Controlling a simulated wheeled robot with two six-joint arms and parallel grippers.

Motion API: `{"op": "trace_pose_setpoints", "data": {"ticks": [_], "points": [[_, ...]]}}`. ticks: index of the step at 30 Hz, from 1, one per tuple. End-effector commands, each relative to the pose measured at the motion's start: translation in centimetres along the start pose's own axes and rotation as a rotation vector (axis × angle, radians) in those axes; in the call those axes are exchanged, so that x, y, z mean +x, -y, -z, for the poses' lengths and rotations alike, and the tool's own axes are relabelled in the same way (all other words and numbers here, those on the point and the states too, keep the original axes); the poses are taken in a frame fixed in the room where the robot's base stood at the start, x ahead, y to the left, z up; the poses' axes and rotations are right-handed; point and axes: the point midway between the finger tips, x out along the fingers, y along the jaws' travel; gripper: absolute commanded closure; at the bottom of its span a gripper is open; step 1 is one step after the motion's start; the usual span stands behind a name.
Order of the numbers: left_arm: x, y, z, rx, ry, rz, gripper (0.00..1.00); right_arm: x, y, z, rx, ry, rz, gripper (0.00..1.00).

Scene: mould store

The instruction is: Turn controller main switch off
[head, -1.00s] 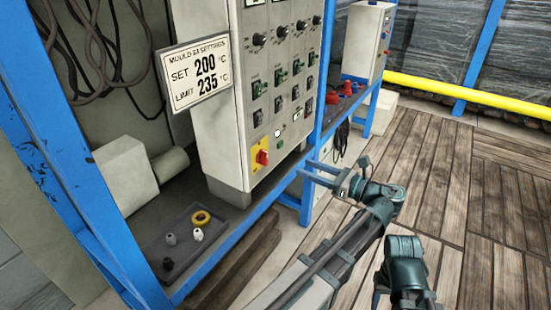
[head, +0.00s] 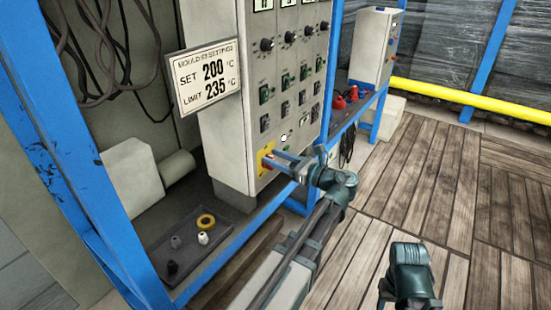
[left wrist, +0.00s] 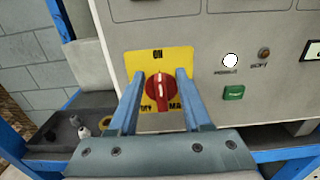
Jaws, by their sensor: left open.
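The main switch is a red rotary knob (left wrist: 159,88) on a yellow plate (left wrist: 181,58) at the lower front of the grey controller cabinet (head: 230,140). In the left wrist view its white mark stands upright, toward the ON label at the top; OFF is at lower left. My left gripper (head: 270,160) is open, with one finger on each side of the knob. Whether the fingers touch it, I cannot tell. In the head view the fingers hide most of the knob, and part of the yellow plate (head: 263,152) shows.
A settings sign (head: 205,78) hangs on the cabinet's left. A dark tray (head: 180,268) with small parts and a yellow ring stands at lower left. Blue posts (head: 85,175) frame the bench. A green rocker (left wrist: 234,93) sits right of the switch. The wooden floor is open at right.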

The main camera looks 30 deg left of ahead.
Motion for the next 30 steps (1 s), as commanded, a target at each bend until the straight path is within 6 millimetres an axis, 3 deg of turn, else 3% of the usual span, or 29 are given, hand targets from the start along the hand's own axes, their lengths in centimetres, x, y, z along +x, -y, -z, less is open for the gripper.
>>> {"op": "trace_pose_setpoints", "data": {"ticks": [7,15,16,30], "points": [[0.07,0.00,0.00,0.000,0.000,0.000,0.51,0.00,0.00,0.00,0.000,0.000,0.000,0.50],[0.06,-0.01,0.03,0.000,-0.001,0.000,0.98,0.00,0.00,0.00,0.000,0.000,0.000,0.50],[0.06,-0.01,0.05,0.000,-0.002,0.000,1.00,0.01,0.00,0.00,0.000,0.000,0.000,0.50],[0.08,-0.07,0.20,-0.002,-0.006,-0.002,1.00,0.06,0.01,0.00,0.000,0.000,0.000,0.50]]}}
